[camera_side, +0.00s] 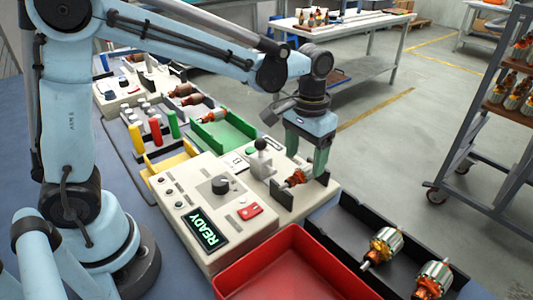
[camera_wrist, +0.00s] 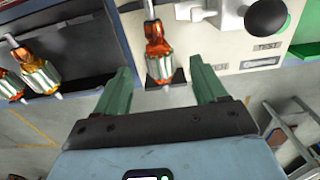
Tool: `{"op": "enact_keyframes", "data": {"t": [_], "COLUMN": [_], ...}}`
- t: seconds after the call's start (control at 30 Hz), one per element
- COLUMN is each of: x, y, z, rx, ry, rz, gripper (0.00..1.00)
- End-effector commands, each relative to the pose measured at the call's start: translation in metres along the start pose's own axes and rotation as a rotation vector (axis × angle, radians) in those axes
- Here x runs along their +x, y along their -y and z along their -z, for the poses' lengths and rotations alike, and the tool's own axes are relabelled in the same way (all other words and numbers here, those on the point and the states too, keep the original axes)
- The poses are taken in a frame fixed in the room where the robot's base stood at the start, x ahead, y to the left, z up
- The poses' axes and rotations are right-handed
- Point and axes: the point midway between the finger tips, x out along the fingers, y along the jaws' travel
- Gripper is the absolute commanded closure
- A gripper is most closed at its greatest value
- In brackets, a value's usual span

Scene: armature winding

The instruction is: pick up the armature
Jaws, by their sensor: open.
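An armature (camera_side: 296,178) with orange copper windings sits in the holder at the right end of the beige test machine (camera_side: 186,180). In the wrist view the armature (camera_wrist: 158,55) lies with its shaft along the picture's vertical, just ahead of and between my fingers. My gripper (camera_side: 312,170) has green fingers and is over the right end of the machine, at the armature. In the wrist view my gripper (camera_wrist: 162,75) is open, with one finger on each side of the armature and gaps between. Whether either finger touches it is not clear from the side view.
A black tray (camera_side: 335,222) with two more armatures (camera_side: 380,247) is beside the machine. A red bin (camera_side: 290,240) stands in front. A ball-topped lever (camera_side: 261,146) rises close to my gripper. The machine's display reads READY (camera_side: 204,231). A green tray (camera_side: 240,127) lies behind.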

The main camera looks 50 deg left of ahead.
Motion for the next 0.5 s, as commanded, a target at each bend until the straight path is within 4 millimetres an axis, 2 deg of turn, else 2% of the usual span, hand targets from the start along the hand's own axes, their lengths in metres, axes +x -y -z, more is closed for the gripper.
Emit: {"op": "enact_keyframes", "data": {"t": [0.23, 0.5], "x": [0.033, 0.043], "y": [-0.001, -0.001], "z": [0.001, 0.000], "rx": [0.001, 0.001], "ry": [0.000, -0.001], "rz": [0.000, -0.001], "gripper": [0.29, 0.29]}}
